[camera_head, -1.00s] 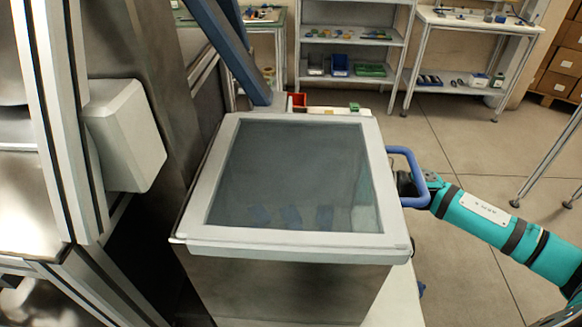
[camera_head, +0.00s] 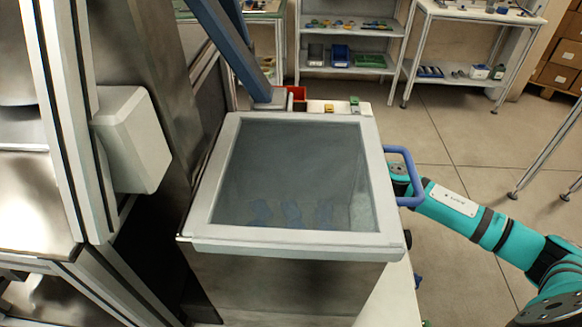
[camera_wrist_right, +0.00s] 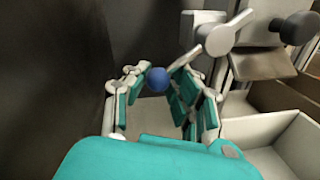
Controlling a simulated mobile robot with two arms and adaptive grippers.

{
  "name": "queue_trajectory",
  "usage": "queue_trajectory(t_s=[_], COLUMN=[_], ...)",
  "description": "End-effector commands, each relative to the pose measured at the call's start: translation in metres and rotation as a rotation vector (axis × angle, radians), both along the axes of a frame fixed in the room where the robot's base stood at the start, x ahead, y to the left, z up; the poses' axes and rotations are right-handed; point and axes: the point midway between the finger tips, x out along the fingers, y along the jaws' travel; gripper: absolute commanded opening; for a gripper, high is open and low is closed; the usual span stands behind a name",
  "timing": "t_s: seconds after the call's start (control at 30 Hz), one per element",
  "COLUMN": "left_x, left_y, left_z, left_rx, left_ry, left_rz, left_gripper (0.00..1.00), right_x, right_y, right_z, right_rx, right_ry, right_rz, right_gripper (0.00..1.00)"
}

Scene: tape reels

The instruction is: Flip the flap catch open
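A box with a white-framed, dark-windowed lid (camera_head: 300,243) stands in the middle of the head view, lid down. A blue U-shaped handle (camera_head: 416,178) sticks out at its right side. My right arm reaches in from the right; its gripper is mostly hidden behind the lid's edge and the handle. In the right wrist view my right gripper (camera_wrist_right: 160,88) has its teal fingers apart. A blue ball knob (camera_wrist_right: 157,78) shows between the fingertips; I cannot tell whether they touch it. A grey lever with a round end (camera_wrist_right: 220,38) is just right of it. My left gripper is out of view.
A dark wall fills the left of the right wrist view. A pale open tray (camera_wrist_right: 290,140) and a dark round knob (camera_wrist_right: 299,28) are at its right. In the head view, a shelf (camera_head: 345,70) and a table (camera_head: 480,12) stand behind.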

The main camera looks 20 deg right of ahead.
Motion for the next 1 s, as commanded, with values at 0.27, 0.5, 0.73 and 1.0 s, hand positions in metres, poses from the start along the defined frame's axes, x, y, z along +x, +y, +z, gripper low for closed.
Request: queue_trajectory(t_s=[0.27,0.5,0.73,1.0], left_x=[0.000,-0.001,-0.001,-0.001], left_y=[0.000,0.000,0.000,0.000], left_z=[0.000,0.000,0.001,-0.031], left_rx=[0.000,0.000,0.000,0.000], left_ry=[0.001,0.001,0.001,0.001], left_rz=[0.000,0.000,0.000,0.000], left_gripper=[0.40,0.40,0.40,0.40], right_x=[0.000,0.000,0.001,0.004], right_y=[0.000,0.000,-0.001,-0.002], right_z=[0.003,0.005,0.007,-0.004], right_rx=[0.000,0.000,0.000,-0.029], right_ry=[-0.007,-0.012,-0.016,-0.088], right_rz=[0.002,0.002,0.003,0.003], right_gripper=[0.00,0.00,0.00,0.00])
